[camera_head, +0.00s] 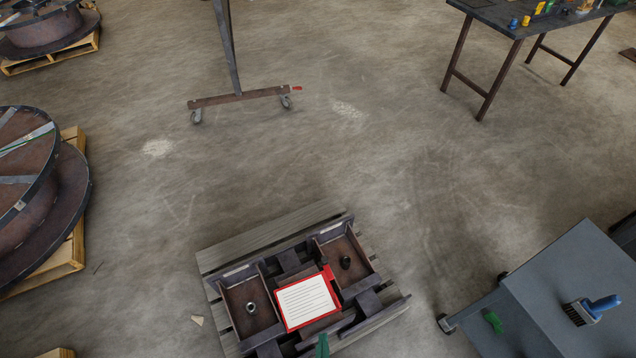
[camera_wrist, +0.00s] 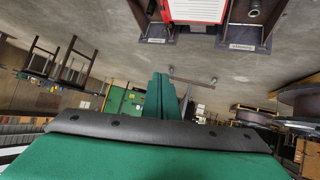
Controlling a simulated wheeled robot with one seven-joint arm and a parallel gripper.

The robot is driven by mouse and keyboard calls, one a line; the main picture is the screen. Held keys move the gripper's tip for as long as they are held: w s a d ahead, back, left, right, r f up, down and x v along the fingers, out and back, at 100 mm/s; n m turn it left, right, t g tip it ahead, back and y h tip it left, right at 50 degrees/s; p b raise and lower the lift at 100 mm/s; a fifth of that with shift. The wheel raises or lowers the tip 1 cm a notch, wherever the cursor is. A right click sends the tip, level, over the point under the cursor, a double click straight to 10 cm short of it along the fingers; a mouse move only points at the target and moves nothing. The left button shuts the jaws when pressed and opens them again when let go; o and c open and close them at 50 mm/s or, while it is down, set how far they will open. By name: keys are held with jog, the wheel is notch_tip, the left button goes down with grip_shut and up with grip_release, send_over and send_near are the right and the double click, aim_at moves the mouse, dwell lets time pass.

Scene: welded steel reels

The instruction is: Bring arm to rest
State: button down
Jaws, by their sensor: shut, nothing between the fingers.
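My gripper (camera_wrist: 160,95) shows in the wrist view as two green fingers pressed together, with nothing between them. Its broad green body fills the bottom of that view. In the head view a green tip (camera_head: 322,345), which looks like my gripper, rises at the bottom edge in front of the steel fixture. The rest of my arm is out of that view. The wrist view looks out across the shop upside down, with the floor at the top.
A steel fixture (camera_head: 262,268) with two bins and a red-edged sheet (camera_head: 307,301) lies on a wooden pallet (camera_head: 230,250). A grey cart (camera_head: 575,275) with a blue brush (camera_head: 592,309) stands right. Reels (camera_head: 35,190) stand left, a table (camera_head: 500,14) back right. Open floor lies between.

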jog(key=s+r+t, duration=0.2)
jog(key=s+r, duration=0.1)
jog(key=r, duration=0.6)
jog(key=s+a+r+m+t, duration=0.1)
jog(key=s+r+t, duration=0.1)
jog(key=r, duration=0.8)
jog(key=shift+s+a+y, duration=0.15)
jog(key=shift+s+y, duration=0.15)
jog(key=shift+s, duration=0.25)
jog(key=shift+w, duration=0.1)
